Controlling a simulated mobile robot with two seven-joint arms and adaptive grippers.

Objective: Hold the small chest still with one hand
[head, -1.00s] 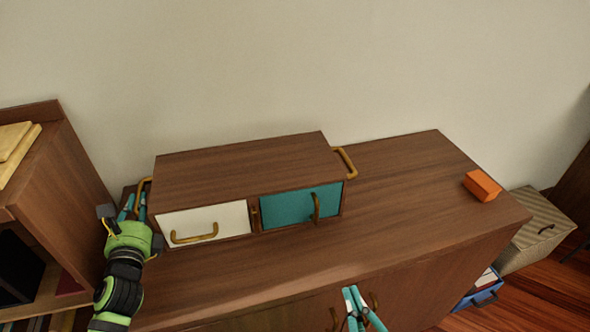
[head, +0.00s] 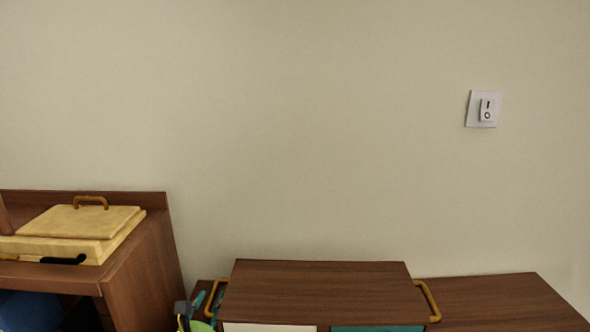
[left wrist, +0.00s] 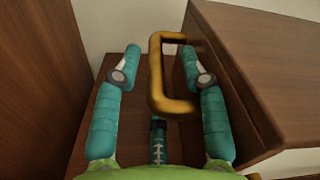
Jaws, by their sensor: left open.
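The small chest (head: 322,285) is brown wood and stands on a brown cabinet. Only its top and the upper edges of a white and a teal drawer front show in the head view. A brass handle sticks out on each side. The left handle (left wrist: 157,75) stands between the two spread teal fingers of my left gripper (left wrist: 160,52). Gaps show between the handle and the fingers. My left gripper (head: 206,304) shows only partly at the chest's left end in the head view. My right gripper is not in view.
A wooden shelf (head: 146,270) stands close on the left, with a yellow lidded box (head: 80,225) on it. The cabinet top (head: 500,295) is clear right of the chest. A white switch (head: 483,109) is on the bare wall.

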